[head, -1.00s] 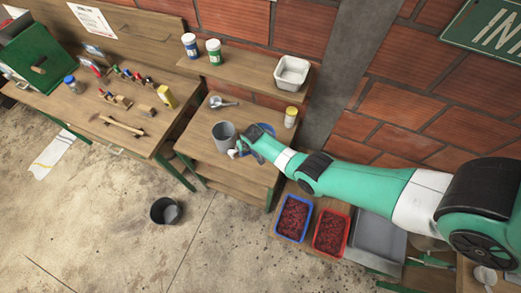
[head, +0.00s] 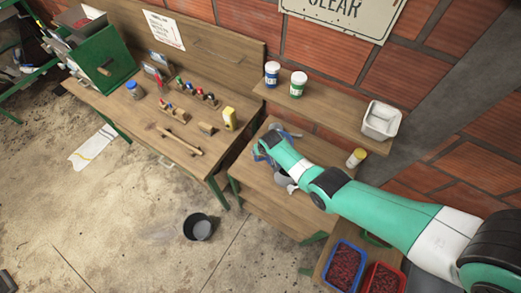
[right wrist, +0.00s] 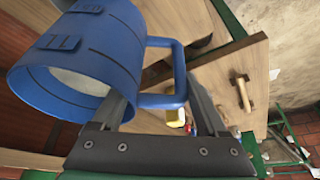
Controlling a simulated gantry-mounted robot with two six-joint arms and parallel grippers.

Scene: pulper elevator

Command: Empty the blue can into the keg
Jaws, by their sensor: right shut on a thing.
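The blue can (right wrist: 75,60) fills the upper left of the right wrist view, its handle between the two fingers of my right gripper (right wrist: 155,95). Something pale shows inside its open end. I cannot tell its true tilt. In the head view my right gripper (head: 263,150) is over the left part of the small bench, with a bit of blue at its tip. A grey vessel (head: 283,181), likely the keg, stands on this bench and is mostly hidden behind my right arm. My left gripper is not in view.
A shelf above holds two jars and a white tub (head: 381,120). A yellow bottle (head: 229,118) stands on the left workbench. A dark bucket (head: 198,227) is on the floor.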

